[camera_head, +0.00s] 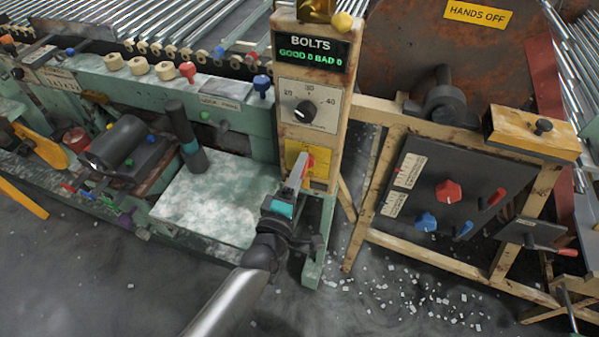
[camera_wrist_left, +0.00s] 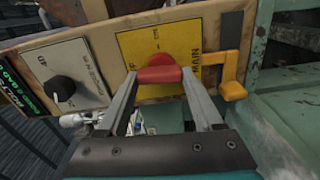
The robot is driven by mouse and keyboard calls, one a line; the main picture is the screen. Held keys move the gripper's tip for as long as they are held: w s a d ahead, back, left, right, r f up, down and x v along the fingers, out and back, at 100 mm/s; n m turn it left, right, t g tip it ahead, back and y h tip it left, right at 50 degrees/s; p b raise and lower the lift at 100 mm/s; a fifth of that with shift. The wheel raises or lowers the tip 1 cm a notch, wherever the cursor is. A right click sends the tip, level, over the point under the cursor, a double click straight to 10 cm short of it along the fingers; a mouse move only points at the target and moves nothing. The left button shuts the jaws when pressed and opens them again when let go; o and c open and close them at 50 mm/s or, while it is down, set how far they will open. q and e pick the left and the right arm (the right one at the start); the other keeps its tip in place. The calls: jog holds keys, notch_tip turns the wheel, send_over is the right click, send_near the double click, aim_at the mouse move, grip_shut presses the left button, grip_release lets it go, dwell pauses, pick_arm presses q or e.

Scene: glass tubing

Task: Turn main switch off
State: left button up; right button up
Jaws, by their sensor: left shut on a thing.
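The main switch is a red knob with a bar handle (camera_wrist_left: 158,75) on a yellow plate (camera_wrist_left: 125,45). "MAIN" and part of another label show on the plate. In the head view the yellow plate (camera_head: 320,172) sits low on the wooden post, with the red knob (camera_head: 311,161) partly hidden. My left gripper (camera_head: 302,168) reaches up to it from below. In the left wrist view my left gripper (camera_wrist_left: 160,80) has its two fingers on either side of the red handle, shut on it. My right gripper is not in view.
Above the switch are a black dial (camera_head: 305,111) and the "BOLTS" display (camera_head: 311,49). A yellow bracket (camera_wrist_left: 232,80) juts out right beside the plate in the wrist view. A dark panel (camera_head: 440,195) with red and blue knobs stands right. White bits litter the floor.

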pick_arm(q)
jog(key=shift+n, duration=0.5)
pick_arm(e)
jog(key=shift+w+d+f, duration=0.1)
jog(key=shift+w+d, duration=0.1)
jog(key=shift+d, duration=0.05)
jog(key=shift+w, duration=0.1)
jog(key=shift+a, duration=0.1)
pick_arm(q)
jog(key=o, duration=1.4)
jog(key=shift+c, duration=0.2)
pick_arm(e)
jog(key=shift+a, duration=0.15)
pick_arm(q)
jog(key=shift+s, duration=0.15)
jog(key=p+v, duration=0.1)
jog(key=v, duration=1.4)
jog(key=shift+p, duration=0.3)
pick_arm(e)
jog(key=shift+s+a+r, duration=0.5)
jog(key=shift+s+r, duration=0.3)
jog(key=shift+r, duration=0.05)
